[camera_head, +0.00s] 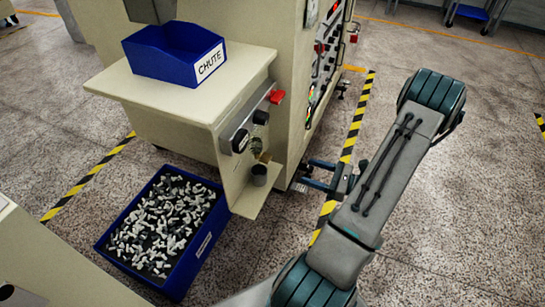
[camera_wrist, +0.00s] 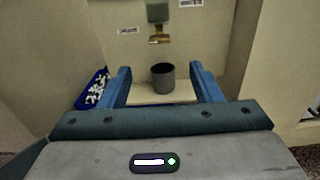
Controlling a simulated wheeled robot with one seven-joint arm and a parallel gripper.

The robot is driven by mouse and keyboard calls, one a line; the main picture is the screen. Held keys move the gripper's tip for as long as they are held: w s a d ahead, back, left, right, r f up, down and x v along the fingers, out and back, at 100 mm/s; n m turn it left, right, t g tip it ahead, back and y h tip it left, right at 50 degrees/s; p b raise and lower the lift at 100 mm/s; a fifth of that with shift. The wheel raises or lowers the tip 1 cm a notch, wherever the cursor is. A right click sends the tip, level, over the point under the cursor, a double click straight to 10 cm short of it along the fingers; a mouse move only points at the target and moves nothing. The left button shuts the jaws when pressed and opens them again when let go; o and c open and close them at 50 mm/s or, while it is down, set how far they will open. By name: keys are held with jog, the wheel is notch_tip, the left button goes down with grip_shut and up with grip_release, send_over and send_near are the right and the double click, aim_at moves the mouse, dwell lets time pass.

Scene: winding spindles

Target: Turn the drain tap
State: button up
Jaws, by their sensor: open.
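The drain tap (camera_wrist: 160,36) is a small brass fitting on the beige machine panel, under a grey-green block. In the head view the brass tap (camera_head: 264,157) shows small on the side panel. A dark grey cup (camera_wrist: 163,78) stands on a ledge below the tap; it also shows in the head view (camera_head: 259,175). My gripper (camera_wrist: 160,72) is open, and its blue fingers point toward the panel. In the wrist view the cup shows between the fingers, with the tap above them. In the head view my gripper (camera_head: 306,175) is to the right of the ledge, apart from the tap.
A blue CHUTE bin (camera_head: 174,55) sits on the machine's shelf. A blue crate (camera_head: 107,245) of small white and dark parts stands on the floor. Beige walls flank the ledge.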

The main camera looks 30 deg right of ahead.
aim_at(265, 157)
jog(key=b+x, duration=0.3)
jog(key=x, duration=1)
jog(key=shift+w+a, duration=0.15)
jog(key=shift+a, duration=0.05)
jog(key=c, duration=1)
